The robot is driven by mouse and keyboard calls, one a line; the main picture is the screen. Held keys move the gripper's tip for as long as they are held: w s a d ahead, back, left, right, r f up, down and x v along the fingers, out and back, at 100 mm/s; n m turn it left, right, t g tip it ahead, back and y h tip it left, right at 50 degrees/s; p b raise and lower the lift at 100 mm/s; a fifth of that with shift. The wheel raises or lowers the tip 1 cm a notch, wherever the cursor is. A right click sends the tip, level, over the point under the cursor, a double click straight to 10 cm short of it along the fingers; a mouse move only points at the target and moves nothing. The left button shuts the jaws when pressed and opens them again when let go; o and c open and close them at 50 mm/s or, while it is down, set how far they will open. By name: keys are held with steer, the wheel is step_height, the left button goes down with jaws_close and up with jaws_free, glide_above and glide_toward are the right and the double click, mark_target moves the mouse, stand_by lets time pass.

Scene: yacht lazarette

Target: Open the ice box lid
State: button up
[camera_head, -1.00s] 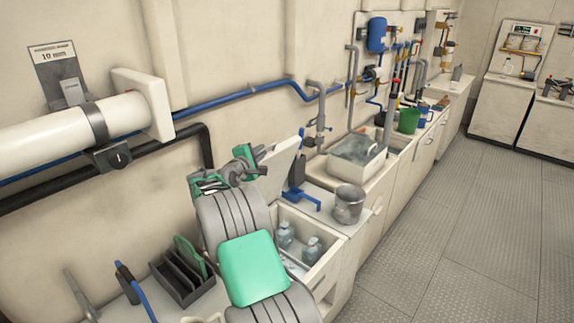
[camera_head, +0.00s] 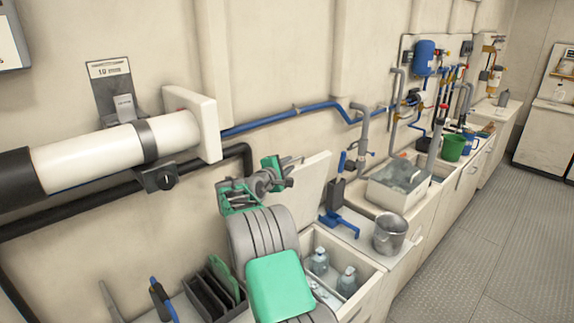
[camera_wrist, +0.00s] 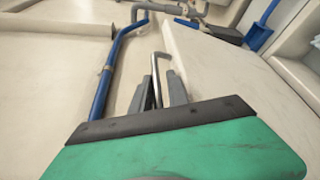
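The ice box (camera_head: 350,258) is a pale bin in the counter, and its lid (camera_head: 308,188) stands raised, leaning up towards the wall. The lid also fills the right of the wrist view (camera_wrist: 225,75) as a pale slab. My gripper (camera_head: 292,163) is at the lid's upper left edge. In the wrist view my gripper (camera_wrist: 158,88) has its two grey fingers close on either side of a thin metal bar handle (camera_wrist: 158,62) beside the lid's edge. The fingers appear closed on it, though the contact is partly hidden. Bottles (camera_head: 346,281) show inside the box.
A metal bucket (camera_head: 389,234) and a blue-handled tool (camera_head: 340,222) are on the counter right of the box. A black rack (camera_head: 213,290) is to its left. A white pipe (camera_head: 95,155) and a blue pipe (camera_head: 275,119) run along the wall. Floor at right (camera_head: 480,250) is clear.

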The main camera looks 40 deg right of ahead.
steer(key=shift+s, duration=0.1)
steer(key=b+v, duration=0.2)
steer(key=v, duration=0.5)
steer(key=shift+a, duration=0.35)
steer(key=shift+s+r, duration=0.15)
